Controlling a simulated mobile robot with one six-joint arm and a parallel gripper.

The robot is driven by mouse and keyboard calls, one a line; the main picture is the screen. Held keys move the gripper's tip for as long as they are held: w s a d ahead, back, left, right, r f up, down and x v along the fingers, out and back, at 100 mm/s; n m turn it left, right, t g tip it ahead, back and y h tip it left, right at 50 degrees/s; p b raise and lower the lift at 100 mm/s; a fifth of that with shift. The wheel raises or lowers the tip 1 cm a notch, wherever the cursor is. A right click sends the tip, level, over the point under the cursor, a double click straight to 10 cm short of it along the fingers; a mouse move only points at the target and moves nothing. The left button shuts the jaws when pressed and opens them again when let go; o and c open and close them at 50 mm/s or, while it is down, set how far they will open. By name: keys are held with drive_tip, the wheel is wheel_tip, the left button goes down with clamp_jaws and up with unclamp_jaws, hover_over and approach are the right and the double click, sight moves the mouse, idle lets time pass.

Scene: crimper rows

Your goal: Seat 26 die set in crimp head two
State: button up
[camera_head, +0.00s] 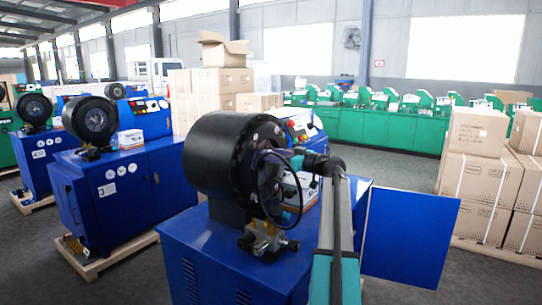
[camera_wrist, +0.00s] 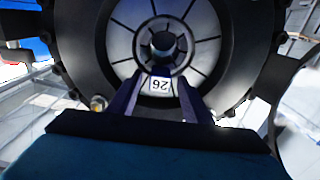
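The near crimp head (camera_head: 222,150) is a large black cylinder on a blue cabinet; no number shows on it. In the wrist view its round face (camera_wrist: 95,40) fills the upper part, with pale wedge-shaped segments around a dark central opening. A white tag reading 26, upside down, marks the 26 die set (camera_wrist: 160,86), low in front of that opening. My gripper (camera_wrist: 160,80) has its two dark fingers closed in on either side of the tag, apparently holding the die set. I cannot tell how deep it sits. In the head view my arm hides the fingertips.
Similar machines marked 3 (camera_head: 108,188) and 4 (camera_head: 40,150) stand to the left. A blue panel (camera_head: 408,235) juts out right of the near cabinet (camera_head: 190,245). A brass-and-grey fitting (camera_head: 263,238) is below the head. Cartons (camera_head: 475,180) are stacked at right.

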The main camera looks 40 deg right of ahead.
drive_tip(key=shift+f, duration=0.25)
drive_tip(key=b+v, duration=0.2)
drive_tip(key=v, duration=1.2)
drive_tip(key=shift+r, duration=0.2)
idle(0.6)
